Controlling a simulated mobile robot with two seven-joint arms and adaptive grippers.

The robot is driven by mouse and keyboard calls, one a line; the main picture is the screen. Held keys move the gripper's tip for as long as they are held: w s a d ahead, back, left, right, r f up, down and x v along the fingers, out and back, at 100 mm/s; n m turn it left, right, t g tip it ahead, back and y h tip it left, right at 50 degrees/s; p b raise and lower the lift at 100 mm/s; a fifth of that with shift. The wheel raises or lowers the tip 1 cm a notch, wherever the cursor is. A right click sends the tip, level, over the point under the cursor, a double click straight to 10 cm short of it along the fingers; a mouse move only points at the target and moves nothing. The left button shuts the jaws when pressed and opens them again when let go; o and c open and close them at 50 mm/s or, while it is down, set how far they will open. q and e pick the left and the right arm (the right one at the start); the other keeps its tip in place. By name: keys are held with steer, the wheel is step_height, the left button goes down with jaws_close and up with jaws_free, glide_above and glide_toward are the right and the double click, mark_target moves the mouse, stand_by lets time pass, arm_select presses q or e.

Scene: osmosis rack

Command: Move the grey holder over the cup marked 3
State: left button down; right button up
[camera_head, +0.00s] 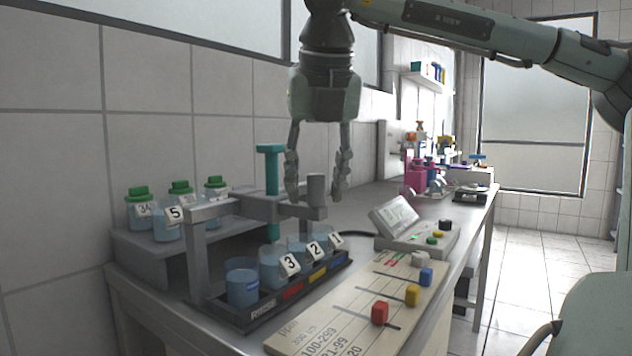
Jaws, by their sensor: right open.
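The grey holder (316,188), with an upright cylinder-shaped knob, sits on a grey rail (232,207) above the rack. In this view it appears above the cups marked 2 (313,252) and 1 (333,243); I cannot tell which it is exactly over. The cup marked 3 (272,268) stands to their left in the dark rack (335,274). My right gripper (318,196) points down, open, its fingers on either side of the holder's knob with gaps visible. My left gripper is not in view.
A teal T-shaped handle (272,185) stands left of the holder. A slider panel (345,325) and a display device (398,216) lie to the right. Coloured lab items (430,172) fill the far bench.

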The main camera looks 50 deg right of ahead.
steer(key=v, duration=1.2)
steer(key=shift+w, duration=0.1)
